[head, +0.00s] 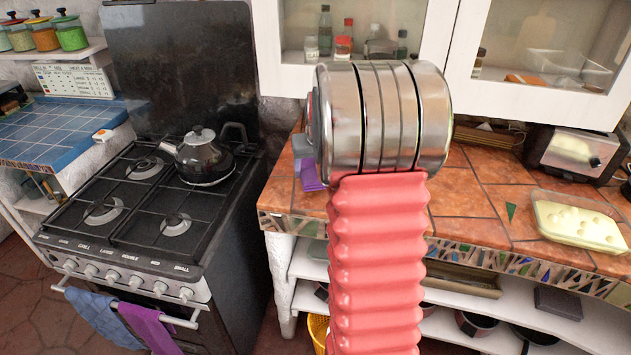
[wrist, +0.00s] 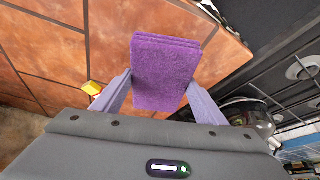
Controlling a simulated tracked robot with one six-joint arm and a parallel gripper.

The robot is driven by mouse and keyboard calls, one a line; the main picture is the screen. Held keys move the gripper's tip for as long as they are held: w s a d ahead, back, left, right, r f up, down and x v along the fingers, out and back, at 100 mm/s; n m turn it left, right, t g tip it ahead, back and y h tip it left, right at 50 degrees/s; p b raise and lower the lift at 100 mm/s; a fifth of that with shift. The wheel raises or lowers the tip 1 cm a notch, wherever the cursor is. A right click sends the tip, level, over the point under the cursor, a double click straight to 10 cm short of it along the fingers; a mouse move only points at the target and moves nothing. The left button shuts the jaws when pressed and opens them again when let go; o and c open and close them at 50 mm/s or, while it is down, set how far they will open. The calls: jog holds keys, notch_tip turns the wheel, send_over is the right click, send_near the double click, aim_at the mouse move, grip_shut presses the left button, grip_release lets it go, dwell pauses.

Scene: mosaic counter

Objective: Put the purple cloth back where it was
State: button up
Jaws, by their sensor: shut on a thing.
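A purple cloth (wrist: 165,62), a folded fuzzy block, sits between the two pale fingers of my gripper (wrist: 160,84) in the wrist view. The fingers are shut on its sides. In the head view the cloth (head: 311,178) shows as a small purple patch by the left end of the terracotta counter (head: 482,188). The greyish fingers of my gripper (head: 303,152) are just above it, and my arm hides the rest. I cannot tell whether the cloth touches the counter.
A black stove (head: 120,228) with a kettle (head: 205,155) stands to the left. A blue towel (head: 100,315) and a purple towel (head: 150,328) hang on its oven handle. A toaster (head: 572,155) and a pale tray (head: 578,224) are at the right. Tiles between are mostly clear.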

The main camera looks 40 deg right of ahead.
jog(key=shift+f, duration=2.5)
jog(key=shift+f, duration=0.3)
